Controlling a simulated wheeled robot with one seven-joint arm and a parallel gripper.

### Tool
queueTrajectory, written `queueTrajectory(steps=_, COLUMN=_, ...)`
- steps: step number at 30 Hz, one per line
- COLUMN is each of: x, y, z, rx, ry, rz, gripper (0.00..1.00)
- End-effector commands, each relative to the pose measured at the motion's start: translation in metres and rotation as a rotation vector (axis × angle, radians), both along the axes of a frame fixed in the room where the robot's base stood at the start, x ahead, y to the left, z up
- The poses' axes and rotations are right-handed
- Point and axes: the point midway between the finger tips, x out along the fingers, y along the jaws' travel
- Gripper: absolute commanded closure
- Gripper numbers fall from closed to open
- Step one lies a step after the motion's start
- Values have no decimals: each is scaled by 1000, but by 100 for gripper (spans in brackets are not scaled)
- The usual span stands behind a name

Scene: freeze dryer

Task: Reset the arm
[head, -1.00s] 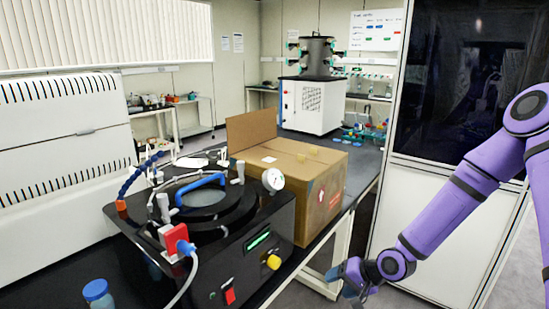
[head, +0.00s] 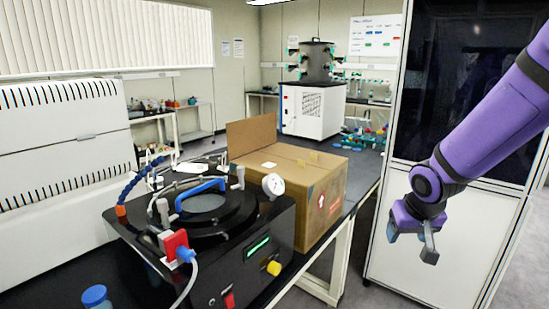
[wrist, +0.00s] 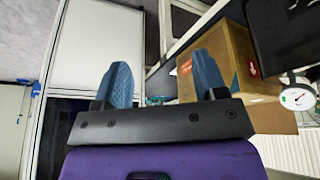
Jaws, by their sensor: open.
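My purple arm reaches in from the right of the head view. My gripper (head: 410,243) hangs in the air in front of the white cabinet panel, to the right of the bench and apart from everything. In the wrist view my gripper (wrist: 158,85) shows two blue ridged fingers spread wide with nothing between them. The cardboard box (wrist: 232,58) lies beyond the right finger in that view.
A black freeze dryer (head: 205,225) with a blue handle and a gauge (head: 273,185) stands on the bench. The cardboard box (head: 325,195) is behind it. A tall dark-windowed cabinet (head: 455,85) stands behind my arm. A blue-capped bottle (head: 95,296) is at lower left.

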Motion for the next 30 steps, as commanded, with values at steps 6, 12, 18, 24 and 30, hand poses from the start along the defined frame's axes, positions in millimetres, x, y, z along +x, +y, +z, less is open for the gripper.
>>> queueTrajectory(steps=6, x=-36, y=-7, z=59, rx=-64, ry=-27, rz=-13, gripper=35)
queueTrajectory(steps=12, x=-78, y=-9, z=102, rx=-81, ry=-44, rz=-19, gripper=35)
queueTrajectory(steps=18, x=-125, y=-9, z=138, rx=-64, ry=-61, rz=-14, gripper=35)
queueTrajectory(steps=24, x=-173, y=-6, z=163, rx=-19, ry=-81, rz=15, gripper=35)
queueTrajectory(steps=30, x=-206, y=-4, z=174, rx=26, ry=-90, rz=46, gripper=35)
